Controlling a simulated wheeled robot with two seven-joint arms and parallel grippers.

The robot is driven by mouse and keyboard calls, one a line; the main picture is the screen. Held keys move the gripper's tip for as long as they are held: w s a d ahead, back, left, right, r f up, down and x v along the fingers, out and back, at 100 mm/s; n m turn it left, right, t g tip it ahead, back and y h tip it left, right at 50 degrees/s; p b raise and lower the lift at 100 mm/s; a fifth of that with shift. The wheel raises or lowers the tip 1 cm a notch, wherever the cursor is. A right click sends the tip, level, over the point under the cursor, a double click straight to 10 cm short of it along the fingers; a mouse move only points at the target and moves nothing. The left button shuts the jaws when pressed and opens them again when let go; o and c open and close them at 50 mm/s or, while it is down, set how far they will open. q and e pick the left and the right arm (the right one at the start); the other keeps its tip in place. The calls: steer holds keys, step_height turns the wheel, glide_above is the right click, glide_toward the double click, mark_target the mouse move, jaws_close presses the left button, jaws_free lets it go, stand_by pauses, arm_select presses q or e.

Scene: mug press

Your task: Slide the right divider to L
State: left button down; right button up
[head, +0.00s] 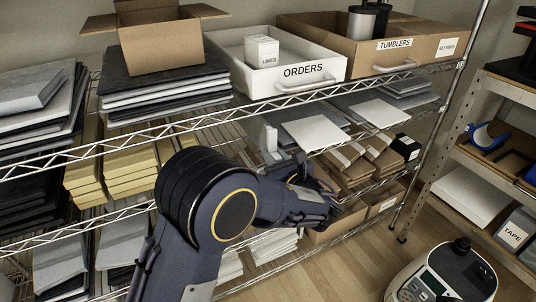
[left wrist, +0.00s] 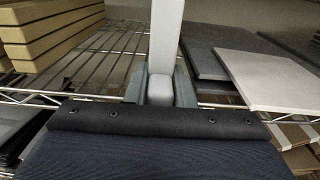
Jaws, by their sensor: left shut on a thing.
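The divider is a light grey upright plate (head: 268,137) on the middle wire shelf, just left of a stack of dark and white sheets. It also shows in the left wrist view as a pale vertical bar (left wrist: 167,32). My left gripper (head: 275,158) reaches over the shelf front and is shut on the divider; in the left wrist view its two fingers (left wrist: 160,88) flank the bar's lower part. My arm hides part of the shelf below and in front. I see no mark reading L on the shelf. My right gripper is not in view.
Bare wire shelf (left wrist: 98,65) lies left of the divider, up to yellow stacks (head: 128,165). A white sheet (head: 314,133) and dark sheets lie close on its right. The ORDERS tray (head: 235,60) and an open carton (head: 160,50) stand on the shelf above.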

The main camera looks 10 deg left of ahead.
arm_select(q)
steer(key=shift+d, duration=0.25)
steer(key=c, duration=1.3)
jaws_free()
steer(key=shift+w+d, duration=0.1)
steer(key=shift+w, duration=0.05)
steer(key=v, duration=0.7)
steer(key=shift+s+d, duration=0.15)
steer(key=shift+s, duration=0.25)
